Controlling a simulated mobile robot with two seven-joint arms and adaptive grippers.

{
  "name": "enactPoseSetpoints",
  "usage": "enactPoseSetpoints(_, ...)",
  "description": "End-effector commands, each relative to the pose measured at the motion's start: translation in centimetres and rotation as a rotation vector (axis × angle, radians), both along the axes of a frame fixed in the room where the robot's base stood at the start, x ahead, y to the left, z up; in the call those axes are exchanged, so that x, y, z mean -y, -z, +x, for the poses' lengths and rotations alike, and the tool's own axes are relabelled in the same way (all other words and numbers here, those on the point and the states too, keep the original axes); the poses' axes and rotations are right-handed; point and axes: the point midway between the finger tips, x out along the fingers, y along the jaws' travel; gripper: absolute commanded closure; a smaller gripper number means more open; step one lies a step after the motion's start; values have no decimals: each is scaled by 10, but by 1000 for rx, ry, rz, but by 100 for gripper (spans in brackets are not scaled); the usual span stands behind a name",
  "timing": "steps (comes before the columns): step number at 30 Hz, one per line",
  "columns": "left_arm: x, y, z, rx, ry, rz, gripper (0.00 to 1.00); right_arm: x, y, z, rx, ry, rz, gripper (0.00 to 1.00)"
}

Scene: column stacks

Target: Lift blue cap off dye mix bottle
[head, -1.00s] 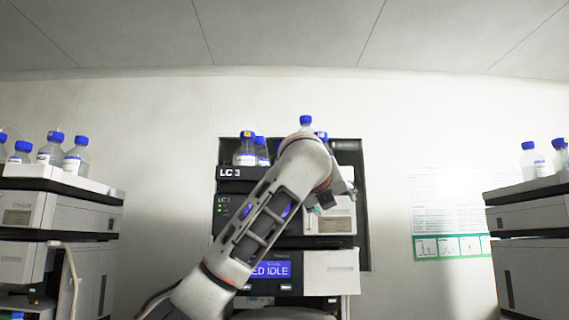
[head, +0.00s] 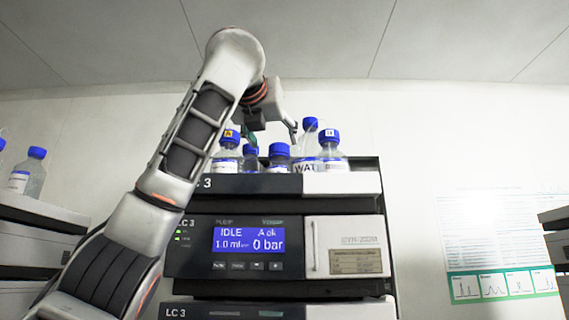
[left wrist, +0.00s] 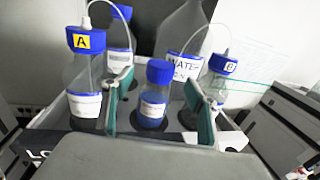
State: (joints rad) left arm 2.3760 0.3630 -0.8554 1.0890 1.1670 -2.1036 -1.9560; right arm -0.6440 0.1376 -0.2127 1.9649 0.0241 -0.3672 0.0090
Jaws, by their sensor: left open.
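The bottle with blue liquid (left wrist: 152,108) and a blue cap (left wrist: 158,72) stands in the tray, in the middle of the left wrist view; its small label is too blurred to read. In the head view its blue cap (head: 279,150) shows at the front of the stack top, its body partly hidden. My left gripper (left wrist: 157,80) is open, with one green-faced finger on each side of that bottle in the picture. In the head view my left gripper (head: 272,130) hangs above the bottles. I cannot tell whether the fingers touch anything. My right gripper is not in view.
Bottle A (left wrist: 85,75) stands left of the blue-liquid bottle and bottle B (left wrist: 218,80) right, both with tubes from their caps. A large WATER bottle (left wrist: 184,40) and another capped bottle (left wrist: 119,45) stand behind. The LC 3 stack (head: 275,248) carries them.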

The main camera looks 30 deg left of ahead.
Motion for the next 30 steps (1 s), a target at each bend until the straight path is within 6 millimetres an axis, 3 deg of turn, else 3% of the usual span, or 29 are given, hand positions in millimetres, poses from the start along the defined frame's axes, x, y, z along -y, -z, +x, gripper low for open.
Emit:
enactPoseSetpoints(5,-2,-3,0,2,-2,3,42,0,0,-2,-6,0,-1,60)
enactPoseSetpoints(19,-21,-6,52,0,-3,1,42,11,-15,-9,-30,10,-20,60)
enactPoseSetpoints(24,-27,-5,68,0,-2,2,42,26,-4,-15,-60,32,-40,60)
enactPoseSetpoints(30,-28,-4,71,2,-1,2,42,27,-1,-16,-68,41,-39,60)
